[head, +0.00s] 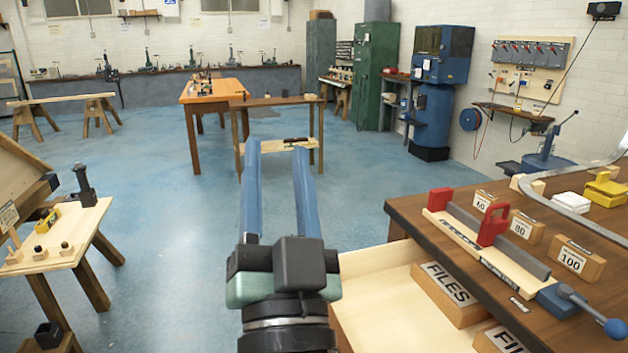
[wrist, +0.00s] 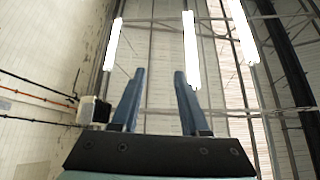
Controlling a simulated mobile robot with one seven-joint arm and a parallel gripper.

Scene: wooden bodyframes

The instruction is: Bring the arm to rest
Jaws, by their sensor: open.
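My gripper (head: 276,150) is raised in front of me at the middle of the head view, with its two blue fingers spread apart and nothing between them. In the wrist view my gripper (wrist: 157,75) points up toward the ceiling, and the gap between its fingers is empty. It touches nothing that I can see.
At the right stands a brown workbench (head: 412,208) with an open drawer (head: 385,305) holding boxes marked FILES (head: 455,292). A red-handled tool (head: 490,240) lies on top. A small wooden stand (head: 75,235) is at the left. Blue floor (head: 160,250) is free between them.

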